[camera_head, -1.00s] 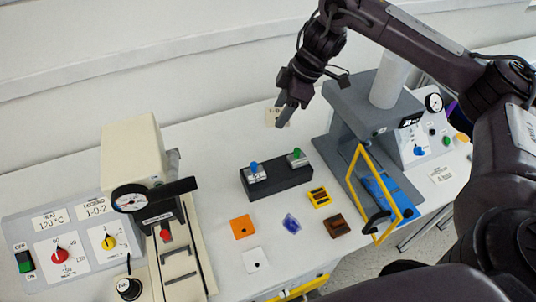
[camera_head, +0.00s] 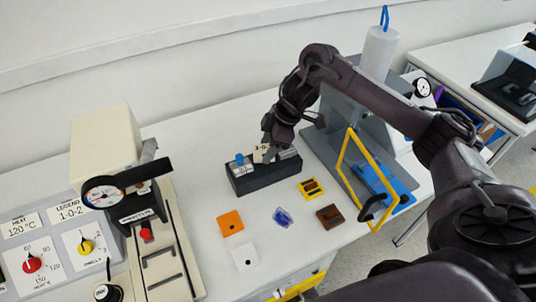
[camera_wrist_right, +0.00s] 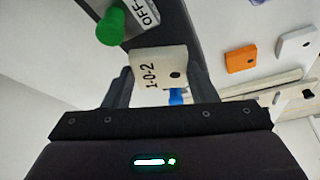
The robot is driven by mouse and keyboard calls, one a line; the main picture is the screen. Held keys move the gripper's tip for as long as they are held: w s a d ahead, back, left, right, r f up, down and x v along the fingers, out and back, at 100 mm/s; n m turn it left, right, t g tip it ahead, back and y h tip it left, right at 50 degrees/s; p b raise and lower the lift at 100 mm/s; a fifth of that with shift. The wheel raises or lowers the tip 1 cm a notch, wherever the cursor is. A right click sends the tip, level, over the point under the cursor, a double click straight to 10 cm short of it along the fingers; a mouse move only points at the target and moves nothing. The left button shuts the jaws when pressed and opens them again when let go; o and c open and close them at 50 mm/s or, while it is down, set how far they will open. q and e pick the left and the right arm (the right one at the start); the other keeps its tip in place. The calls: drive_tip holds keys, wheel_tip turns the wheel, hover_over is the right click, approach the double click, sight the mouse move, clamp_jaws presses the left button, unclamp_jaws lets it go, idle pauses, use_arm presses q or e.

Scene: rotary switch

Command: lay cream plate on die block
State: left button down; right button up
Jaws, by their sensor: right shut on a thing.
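The cream plate (camera_head: 262,153) shows small in the head view. In the right wrist view the cream plate (camera_wrist_right: 157,68) reads "1-0-2" and has a dark hole. My right gripper (camera_head: 269,155) is shut on it, one finger at each side. The plate is over or just behind the dark block (camera_head: 266,178), which carries a blue-knobbed switch (camera_head: 240,161) and a green-knobbed one (camera_wrist_right: 110,27). I cannot tell whether it touches the block. No part is clearly marked as the die block. My left gripper is not in view.
A stamping press (camera_head: 107,150) with a gauge stands left. A grey press (camera_head: 343,117) with a yellow frame (camera_head: 345,172) stands right. In front of the dark block lie an orange plate (camera_head: 230,223), a white plate (camera_head: 245,256), a blue piece (camera_head: 283,217), and yellow and brown blocks.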

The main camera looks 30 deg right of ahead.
drive_tip(key=shift+f, duration=1.35)
drive_tip(key=shift+f, duration=0.1)
drive_tip(key=o, duration=1)
drive_tip(key=shift+c, duration=0.2)
drive_tip(key=shift+r, duration=0.3)
drive_tip(key=p+v, duration=0.2)
drive_tip(key=v, duration=0.9)
drive_tip(key=shift+d+r+p, duration=0.2)
drive_tip(key=shift+r+p, duration=0.1)
drive_tip(key=shift+s+f, duration=0.1)
drive_tip(key=shift+s, duration=0.05)
